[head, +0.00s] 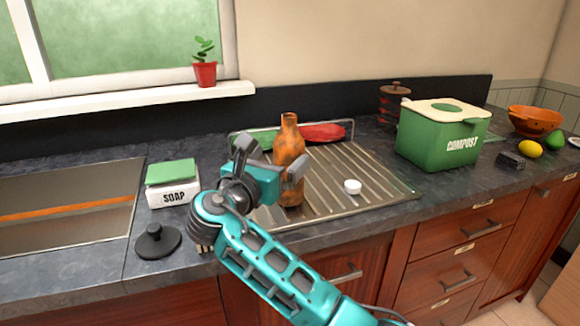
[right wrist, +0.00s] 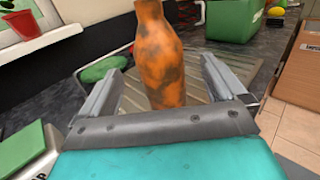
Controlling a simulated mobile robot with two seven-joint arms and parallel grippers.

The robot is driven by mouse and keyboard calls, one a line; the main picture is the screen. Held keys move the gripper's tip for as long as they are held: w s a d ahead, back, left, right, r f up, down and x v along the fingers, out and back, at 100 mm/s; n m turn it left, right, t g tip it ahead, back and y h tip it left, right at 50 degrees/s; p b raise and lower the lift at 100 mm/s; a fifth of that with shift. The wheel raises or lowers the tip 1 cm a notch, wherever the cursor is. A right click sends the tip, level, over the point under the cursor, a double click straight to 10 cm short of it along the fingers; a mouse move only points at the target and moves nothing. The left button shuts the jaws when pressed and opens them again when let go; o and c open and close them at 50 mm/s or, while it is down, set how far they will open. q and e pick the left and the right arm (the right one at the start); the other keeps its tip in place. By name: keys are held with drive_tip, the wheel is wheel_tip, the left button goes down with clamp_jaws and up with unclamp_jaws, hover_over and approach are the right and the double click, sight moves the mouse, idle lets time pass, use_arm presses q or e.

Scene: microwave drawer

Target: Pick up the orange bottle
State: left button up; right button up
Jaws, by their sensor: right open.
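The orange bottle (head: 289,140), mottled with dark patches, stands upright on the ridged metal drainboard (head: 372,180). My right gripper (head: 270,158) is at the bottle's near left side, with its fingers spread. In the right wrist view the bottle (right wrist: 160,60) stands ahead, between the directions of the two open fingers (right wrist: 166,85). I cannot tell whether its body is within the fingertips or just beyond them. Its lower part is partly hidden by the gripper in the head view. My left gripper is not in view.
A soap box (head: 174,194) with a green sponge and a black knob-topped lid (head: 158,242) lie left of my arm. A white cap (head: 352,186) is right of the bottle. Red (head: 322,132) and green items lie behind. A green compost bin (head: 440,140) stands further right.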

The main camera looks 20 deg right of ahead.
sight(292, 144)
drive_tip(key=x, duration=0.7)
drive_tip(key=shift+w+d, duration=0.1)
drive_tip(key=shift+w, duration=0.2)
drive_tip(key=shift+c, duration=0.3)
drive_tip(key=c, duration=1)
drive_tip(key=shift+r, duration=0.1)
